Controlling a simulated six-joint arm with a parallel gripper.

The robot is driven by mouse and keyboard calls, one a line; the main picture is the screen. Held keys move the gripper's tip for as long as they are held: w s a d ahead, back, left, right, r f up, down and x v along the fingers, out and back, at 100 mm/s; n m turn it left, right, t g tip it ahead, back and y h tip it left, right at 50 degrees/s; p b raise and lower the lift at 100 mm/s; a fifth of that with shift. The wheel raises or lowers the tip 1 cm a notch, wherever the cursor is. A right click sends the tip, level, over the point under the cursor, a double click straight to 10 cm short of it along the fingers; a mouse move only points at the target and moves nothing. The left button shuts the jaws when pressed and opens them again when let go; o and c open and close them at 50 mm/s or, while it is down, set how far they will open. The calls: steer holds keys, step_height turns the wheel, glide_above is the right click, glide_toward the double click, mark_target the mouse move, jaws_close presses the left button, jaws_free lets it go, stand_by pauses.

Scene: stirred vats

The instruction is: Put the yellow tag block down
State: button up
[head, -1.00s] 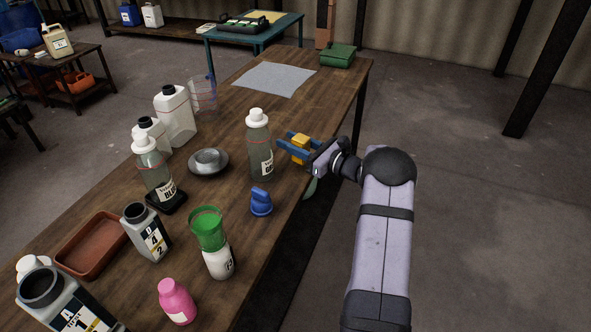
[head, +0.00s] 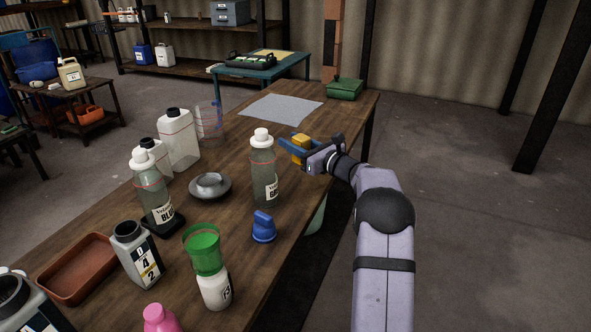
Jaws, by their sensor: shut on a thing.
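The yellow tag block (head: 301,149) is between the blue fingers of my gripper (head: 298,150). My gripper is shut on the block, and the fingers hide part of it. The block is over the right side of the long wooden table (head: 338,119), to the right of a grey bottle with a white cap (head: 263,172). It looks to be held above the table top, but I cannot tell the height of the gap.
A grey cloth (head: 282,109) lies flat farther back, with a green box (head: 344,89) behind it. A blue cap-like piece (head: 263,228) stands nearer me. Bottles, a metal dish (head: 209,187) and a brown tray (head: 77,268) fill the left and front. Bare wood lies between block and cloth.

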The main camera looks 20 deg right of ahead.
steer(key=shift+f, duration=3.5)
steer(key=shift+f, duration=0.1)
steer(key=o, duration=1.1)
steer(key=shift+f+b, duration=0.1)
steer(key=shift+b, duration=0.2)
steer(key=shift+r, duration=0.25)
steer(key=shift+s+d+f, duration=0.1)
steer(key=shift+s+d, duration=0.05)
steer(key=shift+s, duration=0.1)
steer(key=v, duration=1.1)
steer(key=shift+s, duration=0.25)
